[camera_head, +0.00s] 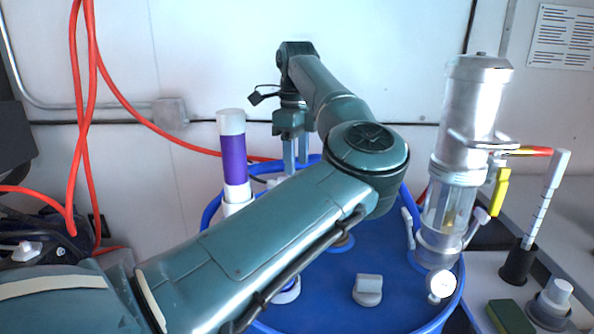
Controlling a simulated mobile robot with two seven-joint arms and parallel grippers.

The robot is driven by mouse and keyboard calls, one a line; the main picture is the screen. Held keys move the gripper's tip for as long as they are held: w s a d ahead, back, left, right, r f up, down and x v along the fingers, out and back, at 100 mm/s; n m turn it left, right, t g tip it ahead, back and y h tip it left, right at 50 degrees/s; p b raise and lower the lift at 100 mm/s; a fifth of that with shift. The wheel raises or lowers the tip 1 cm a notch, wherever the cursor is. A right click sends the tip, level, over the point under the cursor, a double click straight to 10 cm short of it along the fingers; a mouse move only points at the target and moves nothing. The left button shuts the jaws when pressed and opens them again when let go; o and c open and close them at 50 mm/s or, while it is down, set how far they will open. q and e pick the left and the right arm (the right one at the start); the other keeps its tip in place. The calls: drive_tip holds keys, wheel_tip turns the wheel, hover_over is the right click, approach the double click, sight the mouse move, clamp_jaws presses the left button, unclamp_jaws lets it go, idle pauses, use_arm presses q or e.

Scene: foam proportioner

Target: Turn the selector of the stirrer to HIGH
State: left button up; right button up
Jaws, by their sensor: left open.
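My left arm comes in from the lower left and reaches over a round blue tray or lid (395,316). My left gripper (296,165) points down above its far edge, with its two fingers apart and nothing seen between them. A grey knob with a raised grip bar (367,290) sits on the blue surface, well nearer than the gripper. No HIGH mark can be read, and I cannot tell which thing is the stirrer or whether this knob is its selector. My forearm hides the middle left of the blue surface. My right gripper is not in view.
A white and purple cylinder (233,160) stands left of the gripper. A tall clear and metal cylinder (472,110) with a gauge (441,284) stands at the right. A yellow-handled valve (500,192) is beside it. Red hoses (82,130) hang at the left.

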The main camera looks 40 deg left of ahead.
use_arm(q)
drive_tip(key=shift+f, duration=1.6)
clamp_jaws()
drive_tip(key=m+b, duration=0.1)
drive_tip(key=m, duration=0.5)
drive_tip(key=m+b, duration=0.1)
drive_tip(key=m, duration=0.4)
drive_tip(key=shift+m, duration=0.4)
